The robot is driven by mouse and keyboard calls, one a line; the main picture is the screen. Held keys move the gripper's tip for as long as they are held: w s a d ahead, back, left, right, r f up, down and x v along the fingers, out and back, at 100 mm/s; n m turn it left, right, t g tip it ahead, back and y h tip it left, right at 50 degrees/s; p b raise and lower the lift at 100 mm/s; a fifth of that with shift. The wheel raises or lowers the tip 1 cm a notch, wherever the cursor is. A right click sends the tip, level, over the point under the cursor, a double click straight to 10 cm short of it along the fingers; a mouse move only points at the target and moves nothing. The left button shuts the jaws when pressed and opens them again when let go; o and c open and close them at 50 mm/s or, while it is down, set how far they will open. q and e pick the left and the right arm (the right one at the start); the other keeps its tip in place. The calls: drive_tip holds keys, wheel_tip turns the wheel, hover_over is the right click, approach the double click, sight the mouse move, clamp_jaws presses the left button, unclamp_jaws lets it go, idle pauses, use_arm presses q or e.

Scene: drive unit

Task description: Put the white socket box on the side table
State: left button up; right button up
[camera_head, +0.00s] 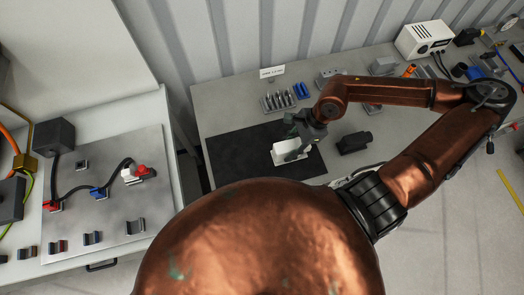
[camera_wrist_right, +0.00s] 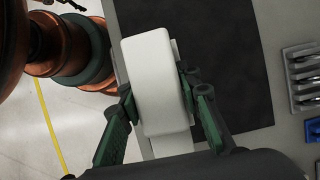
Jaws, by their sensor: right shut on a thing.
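The white socket box (camera_head: 290,152) is a small white block at the black mat on the grey side table (camera_head: 222,98). My right gripper (camera_head: 300,140) comes in from the right and is shut on the box. In the right wrist view the white box (camera_wrist_right: 157,75) fills the space between the green fingers, one on each long side, with a paler flat edge showing behind it. I cannot tell whether the box touches the mat. My left gripper is not in view.
The black mat (camera_head: 232,155) has free room left of the box. A dark block (camera_head: 354,142) stands right of it. A tool rack (camera_head: 278,101) and a white device (camera_head: 425,38) stand behind. A panel with cables (camera_head: 105,195) lies on the left bench.

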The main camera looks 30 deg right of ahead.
drive_tip(key=w+a+f, duration=0.1)
drive_tip(key=w+f, duration=0.1)
drive_tip(key=w+a+f, duration=0.2)
drive_tip(key=w+f, duration=0.1)
drive_tip(key=w+a+f, duration=0.2)
drive_tip(key=w, duration=0.1)
drive_tip(key=shift+w+f, duration=0.1)
drive_tip(key=shift+f, duration=0.25)
drive_tip(key=shift+w+a+f, duration=0.1)
drive_tip(key=shift+a+f, duration=0.05)
drive_tip(key=shift+f, duration=0.2)
wheel_tip(320, 180, down, 2)
drive_tip(key=shift+f, duration=0.35)
drive_tip(key=o, duration=1.3)
drive_tip(key=shift+f, duration=0.1)
